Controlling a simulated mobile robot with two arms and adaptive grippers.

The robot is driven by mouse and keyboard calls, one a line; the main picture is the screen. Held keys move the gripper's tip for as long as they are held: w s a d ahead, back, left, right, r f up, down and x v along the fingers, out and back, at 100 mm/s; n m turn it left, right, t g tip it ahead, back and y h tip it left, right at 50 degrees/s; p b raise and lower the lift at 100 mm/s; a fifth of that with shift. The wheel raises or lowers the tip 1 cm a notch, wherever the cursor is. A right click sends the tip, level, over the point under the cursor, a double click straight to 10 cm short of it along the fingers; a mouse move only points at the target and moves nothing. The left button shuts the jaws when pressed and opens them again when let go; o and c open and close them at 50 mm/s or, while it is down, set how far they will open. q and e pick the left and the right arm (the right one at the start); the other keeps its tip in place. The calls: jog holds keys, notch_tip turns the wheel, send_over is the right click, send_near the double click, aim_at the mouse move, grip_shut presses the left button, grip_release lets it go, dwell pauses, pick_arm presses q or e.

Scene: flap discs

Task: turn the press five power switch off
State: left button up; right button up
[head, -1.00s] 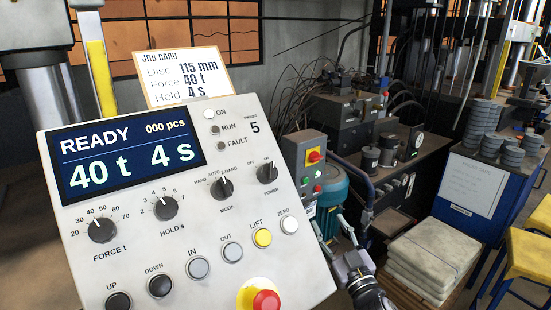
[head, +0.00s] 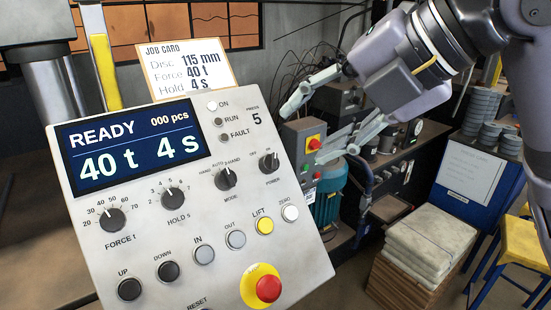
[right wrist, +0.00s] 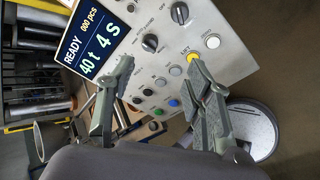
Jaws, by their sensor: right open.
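The press five control panel (head: 190,210) stands tilted at the left, with a lit display (head: 130,147) reading READY, 40 t and 4 s. The POWER switch (head: 268,162), a black rotary knob with OFF and ON labels, is at its upper right; its exact pointer direction is hard to tell. The knob also shows at the top of the right wrist view (right wrist: 180,12). My right gripper (head: 308,133) is open and empty, right of the panel and apart from the knob. In the right wrist view, its spread fingers (right wrist: 160,66) point at the panel. My left gripper is not in view.
The MODE knob (head: 226,178) sits left of the POWER switch. A red emergency stop (head: 268,288) and several buttons lie below. A grey box with a red switch (head: 313,143) stands behind my right gripper. Stacked slabs (head: 430,245) lie at the lower right.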

jog(key=d+r+m+t+h, duration=0.1)
jog(key=d+h, duration=0.1)
jog(key=d, duration=0.1)
jog(key=p, duration=0.5)
send_near(275, 160)
jog(key=x, duration=1)
jog(key=shift+r, duration=0.1)
grip_shut()
jog(key=shift+b, duration=0.3)
